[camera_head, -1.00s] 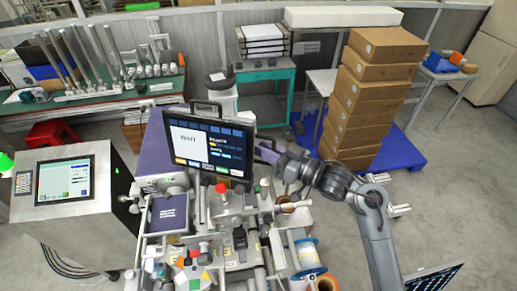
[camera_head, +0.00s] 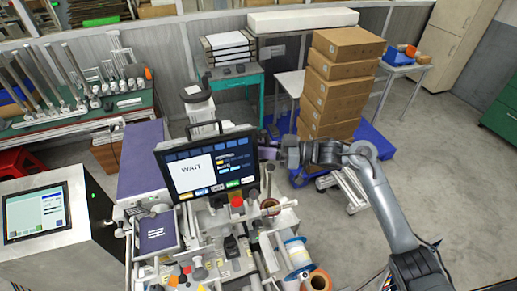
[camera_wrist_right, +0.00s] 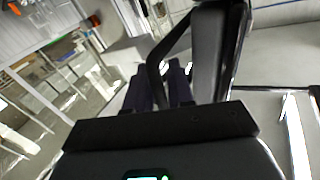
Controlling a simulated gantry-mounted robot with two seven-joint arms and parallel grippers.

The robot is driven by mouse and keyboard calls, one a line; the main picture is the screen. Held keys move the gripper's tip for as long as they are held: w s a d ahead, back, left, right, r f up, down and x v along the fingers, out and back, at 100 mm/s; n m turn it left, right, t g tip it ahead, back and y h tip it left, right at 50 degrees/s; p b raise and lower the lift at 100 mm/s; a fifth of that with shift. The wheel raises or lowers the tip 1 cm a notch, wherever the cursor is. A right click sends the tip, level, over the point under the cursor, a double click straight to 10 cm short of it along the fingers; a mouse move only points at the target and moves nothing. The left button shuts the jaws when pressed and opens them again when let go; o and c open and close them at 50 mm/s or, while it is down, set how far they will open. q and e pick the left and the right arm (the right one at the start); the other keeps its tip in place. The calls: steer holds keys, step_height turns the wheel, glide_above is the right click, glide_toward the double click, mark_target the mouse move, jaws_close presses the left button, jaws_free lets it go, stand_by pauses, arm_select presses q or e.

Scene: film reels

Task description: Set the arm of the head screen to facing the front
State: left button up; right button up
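The head screen (camera_head: 208,166) is a dark-framed monitor reading "WAIT", with coloured buttons along its bottom edge. It stands above the machine in the middle of the head view, its face toward the camera and its right side higher in the picture. A black handle (camera_head: 204,127) rises at its top. My right gripper (camera_head: 268,152) is at the screen's right edge. In the right wrist view, the two dark fingers (camera_wrist_right: 160,90) lie either side of a black loop handle (camera_wrist_right: 157,68) and appear closed on it. The screen's arm is mostly hidden behind the screen. My left gripper is out of view.
Below the screen is a crowded machine deck with rollers, knobs and a spool (camera_head: 298,253). A grey console (camera_head: 88,225) stands at left, beside a purple box (camera_head: 142,155). Stacked cartons (camera_head: 338,85) on a blue pallet stand behind my right arm. Open floor lies at right.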

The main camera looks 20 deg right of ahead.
steer(key=b+v, duration=0.3)
steer(key=v, duration=0.7)
steer(key=shift+s+d, duration=0.25)
steer(key=shift+d, duration=0.1)
stand_by(0.3)
